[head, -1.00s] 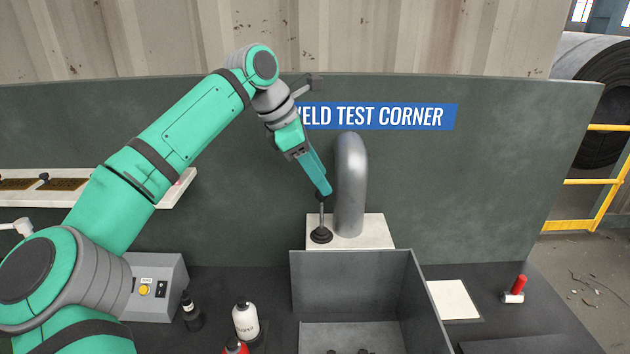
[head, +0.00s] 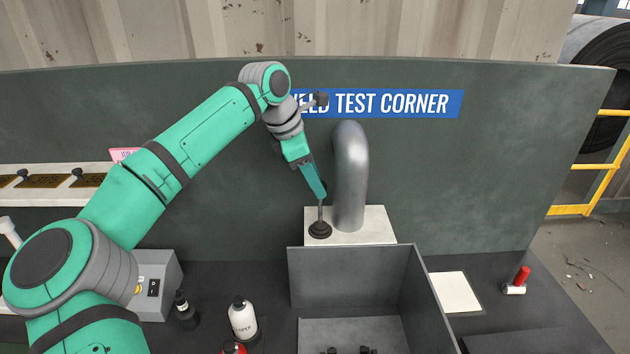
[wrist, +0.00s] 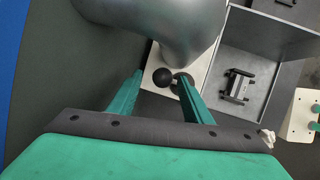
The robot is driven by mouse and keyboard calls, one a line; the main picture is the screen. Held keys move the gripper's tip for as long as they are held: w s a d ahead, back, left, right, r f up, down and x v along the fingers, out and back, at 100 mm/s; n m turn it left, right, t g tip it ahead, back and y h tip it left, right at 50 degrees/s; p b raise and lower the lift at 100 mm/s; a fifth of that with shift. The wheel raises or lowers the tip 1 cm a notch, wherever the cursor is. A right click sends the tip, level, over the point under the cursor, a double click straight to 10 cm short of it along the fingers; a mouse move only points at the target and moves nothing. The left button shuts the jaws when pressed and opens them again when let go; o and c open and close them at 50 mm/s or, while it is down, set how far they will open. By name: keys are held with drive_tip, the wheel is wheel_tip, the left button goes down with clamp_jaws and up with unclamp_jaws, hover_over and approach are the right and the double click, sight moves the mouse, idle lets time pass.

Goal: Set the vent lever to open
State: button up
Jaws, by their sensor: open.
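The vent lever (head: 320,216) is a thin metal rod on a round black base, standing nearly upright on a pale plate (head: 376,225) beside the grey bent pipe (head: 351,180). In the wrist view its black ball knob (wrist: 163,76) shows just beyond the fingertips, nearer the right finger. My gripper (head: 322,193) is at the top of the lever, left of the pipe, and hides the knob in the head view. In the wrist view my gripper (wrist: 160,80) is open with the fingers apart. I cannot tell whether a finger touches the knob.
The pipe stands close on the right of my gripper. A grey open bin (head: 350,270) is in front of the plate, with dark parts inside. A white bottle (head: 242,320), a dark bottle (head: 185,312) and a control box (head: 157,285) stand to the left. The green wall (head: 500,170) is behind.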

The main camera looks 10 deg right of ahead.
drive_tip(key=shift+s+d+f, duration=0.15)
drive_tip(key=shift+d+f, duration=0.2)
drive_tip(key=shift+f, duration=0.1)
drive_tip(key=shift+a, duration=0.1)
